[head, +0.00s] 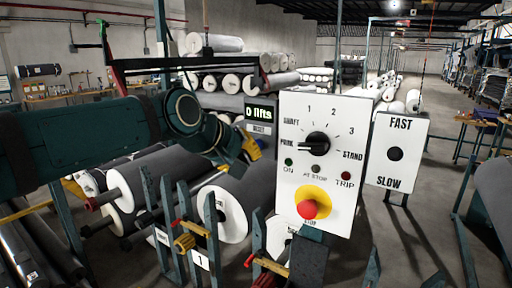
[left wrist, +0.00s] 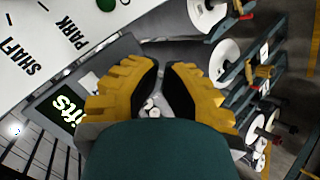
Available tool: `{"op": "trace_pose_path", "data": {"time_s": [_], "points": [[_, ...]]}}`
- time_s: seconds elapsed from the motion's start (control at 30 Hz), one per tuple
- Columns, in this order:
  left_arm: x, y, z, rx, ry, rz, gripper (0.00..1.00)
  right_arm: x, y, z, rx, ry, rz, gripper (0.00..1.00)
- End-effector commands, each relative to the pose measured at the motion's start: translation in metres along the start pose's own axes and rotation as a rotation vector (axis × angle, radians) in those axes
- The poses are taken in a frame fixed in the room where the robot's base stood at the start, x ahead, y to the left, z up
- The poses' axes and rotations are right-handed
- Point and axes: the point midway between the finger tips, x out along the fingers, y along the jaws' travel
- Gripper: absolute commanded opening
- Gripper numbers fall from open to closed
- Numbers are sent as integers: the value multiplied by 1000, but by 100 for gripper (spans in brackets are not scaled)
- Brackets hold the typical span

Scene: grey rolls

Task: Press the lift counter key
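The lift counter (head: 261,113) is a dark box with a lit display reading "0 lifts", left of the white control panel in the head view. Its key, a grey plate marked RESET (head: 259,129), sits just under the display. My left gripper (head: 250,150) is just below the key in the head view; I see no clear contact. Part of the counter display (left wrist: 66,106) shows at left there; the key cannot be made out. My right gripper is not in view.
The white control panel (head: 337,180) with a black dial (head: 317,144) and red stop button (head: 308,209) stands right beside the counter. A FAST/SLOW panel (head: 396,152) is further right. Large rolls (head: 229,212) on teal stands lie below my left arm.

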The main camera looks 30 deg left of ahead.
Motion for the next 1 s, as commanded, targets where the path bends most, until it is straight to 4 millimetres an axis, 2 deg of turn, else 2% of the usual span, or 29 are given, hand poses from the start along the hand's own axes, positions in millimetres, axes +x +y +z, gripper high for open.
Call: {"op": "trace_pose_path", "data": {"time_s": [0.47,1.0], "points": [[-6,-4,4,0,-1,0,0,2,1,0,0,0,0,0],[-41,-23,23,0,-1,0,0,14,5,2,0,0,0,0]]}}
